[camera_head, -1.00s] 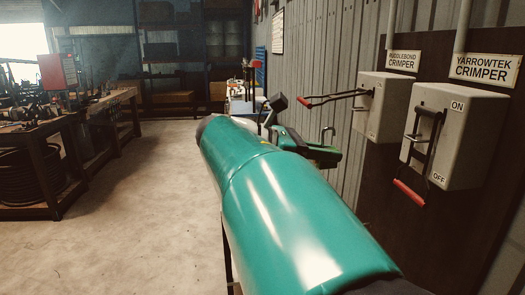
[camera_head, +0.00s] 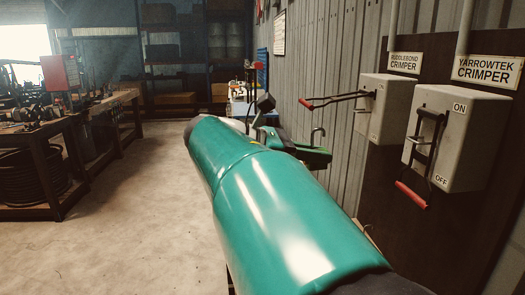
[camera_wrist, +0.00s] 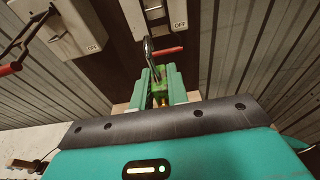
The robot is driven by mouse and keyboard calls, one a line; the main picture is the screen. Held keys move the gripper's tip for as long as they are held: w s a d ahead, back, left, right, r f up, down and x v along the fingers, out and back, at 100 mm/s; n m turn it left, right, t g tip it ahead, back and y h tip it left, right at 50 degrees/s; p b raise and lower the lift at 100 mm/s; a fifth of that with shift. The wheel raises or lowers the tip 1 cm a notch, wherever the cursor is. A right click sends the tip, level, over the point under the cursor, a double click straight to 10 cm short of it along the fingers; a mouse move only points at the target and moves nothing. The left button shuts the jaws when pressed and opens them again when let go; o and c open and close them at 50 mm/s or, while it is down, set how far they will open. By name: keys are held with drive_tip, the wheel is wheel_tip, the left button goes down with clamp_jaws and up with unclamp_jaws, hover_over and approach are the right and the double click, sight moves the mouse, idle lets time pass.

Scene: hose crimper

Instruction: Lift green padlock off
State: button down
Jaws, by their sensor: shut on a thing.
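My gripper (camera_wrist: 160,86) is shut on the green padlock (camera_wrist: 158,90), whose body sits between the two green fingers in the wrist view. Its dark metal shackle (camera_wrist: 149,50) rises past the fingertips. In the head view the shackle (camera_head: 318,134) stands up above my gripper (camera_head: 316,153), with a visible gap to both crimper boxes; the padlock body is mostly hidden there. The Yarrowtek crimper box (camera_head: 470,125) has its red-handled lever (camera_head: 412,195) down by OFF. In the wrist view the shackle overlaps a red lever handle (camera_wrist: 168,50); contact is not visible.
The Ruddlebond crimper box (camera_head: 370,122) has its red-handled lever (camera_head: 308,103) sticking out left. Both boxes hang on a dark wall panel (camera_head: 395,215). A workbench (camera_head: 65,140) with tools stands at the left. The floor (camera_head: 140,220) between is clear.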

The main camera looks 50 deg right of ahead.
drive_tip(key=f+v, duration=0.1)
drive_tip(key=v, duration=0.5)
drive_tip(key=shift+w+a, duration=0.2)
idle(0.8)
drive_tip(key=shift+w+f, duration=0.1)
idle(0.4)
drive_tip(key=w+a+f+n+t+h, duration=0.25)
drive_tip(key=w+f+n+t, duration=0.45)
drive_tip(key=w, duration=0.4)
drive_tip(key=w+a+f+n+t+h, duration=0.1)
drive_tip(key=w+a+f+n+t, duration=0.3)
drive_tip(key=w+f+t, duration=0.65)
drive_tip(key=w+a+f+n+t+y, duration=0.3)
drive_tip(key=a+f+n+t+y, duration=0.1)
drive_tip(key=a+f, duration=0.6)
drive_tip(key=w+a+f+n+t+y, duration=0.3)
drive_tip(key=a+f+n+y, duration=0.4)
drive_tip(key=a+f, duration=0.3)
drive_tip(key=shift+a+f+n+t, duration=0.25)
drive_tip(key=shift+f+n+t, duration=0.15)
drive_tip(key=shift+f+t, duration=0.2)
